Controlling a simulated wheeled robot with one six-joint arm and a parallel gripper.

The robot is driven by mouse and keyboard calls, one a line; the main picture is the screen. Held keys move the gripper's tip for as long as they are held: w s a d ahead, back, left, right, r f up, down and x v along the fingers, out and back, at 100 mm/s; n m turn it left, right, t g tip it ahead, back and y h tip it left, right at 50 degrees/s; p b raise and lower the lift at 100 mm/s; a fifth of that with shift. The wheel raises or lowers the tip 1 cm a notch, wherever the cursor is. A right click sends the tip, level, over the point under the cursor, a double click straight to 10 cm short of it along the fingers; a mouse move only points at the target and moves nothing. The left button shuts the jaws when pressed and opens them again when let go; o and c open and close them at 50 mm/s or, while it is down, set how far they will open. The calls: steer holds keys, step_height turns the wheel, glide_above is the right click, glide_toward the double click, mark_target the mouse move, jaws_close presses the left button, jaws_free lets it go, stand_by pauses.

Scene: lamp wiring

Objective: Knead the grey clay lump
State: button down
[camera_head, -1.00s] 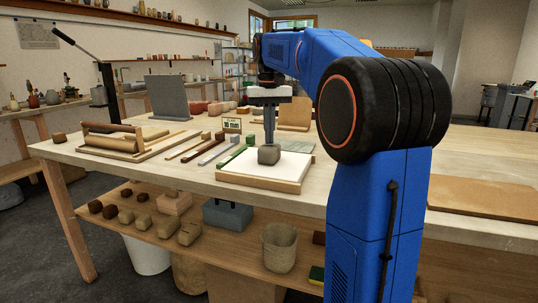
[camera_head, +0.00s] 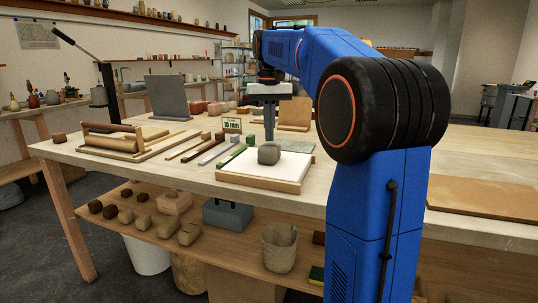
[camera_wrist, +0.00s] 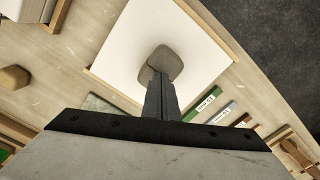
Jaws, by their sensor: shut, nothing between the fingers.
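The grey clay lump (camera_head: 269,154) is a rounded block on a white board with a wooden edge (camera_head: 262,181) near the table's front. In the wrist view the lump (camera_wrist: 168,58) lies just beyond my fingertips, which overlap its near edge. My gripper (camera_head: 269,137) points down with its fingers together and nothing between them. In the head view its tips end at about the lump's top edge, seemingly behind it. Whether they touch the lump I cannot tell.
Several long sticks (camera_head: 211,152) lie left of the board, beside a small sign (camera_head: 232,125). A wooden board with a rolling pin (camera_head: 110,143) is further left. A grey-green slab (camera_head: 296,145) lies behind the white board. A brown board (camera_head: 484,198) is at right.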

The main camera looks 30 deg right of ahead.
mark_target(269, 145)
steer(key=shift+f, duration=0.7)
steer(key=shift+r, duration=1.1)
steer(key=shift+r, duration=0.1)
steer(key=shift+r, duration=2.95)
steer(key=s+a+f+n+t, duration=0.1)
steer(key=s+a+f, duration=0.45)
steer(key=s, duration=0.25)
steer(key=s+a+f+n+t, duration=0.1)
steer(key=s+a+f, duration=0.4)
steer(key=s+f, duration=0.25)
steer(key=s+a+f+n+t, duration=0.1)
steer(key=s+a+f, duration=0.1)
steer(key=s+f, duration=0.5)
steer(key=s+a+f+n+t, duration=0.1)
steer(key=s+a+f, duration=0.2)
steer(key=s+f, duration=0.4)
step_height(269, 145, down, 6)
steer(key=shift+s+a+r+t, duration=0.15)
steer(key=shift+s+r+t, duration=0.05)
steer(key=shift+s+t, duration=0.2)
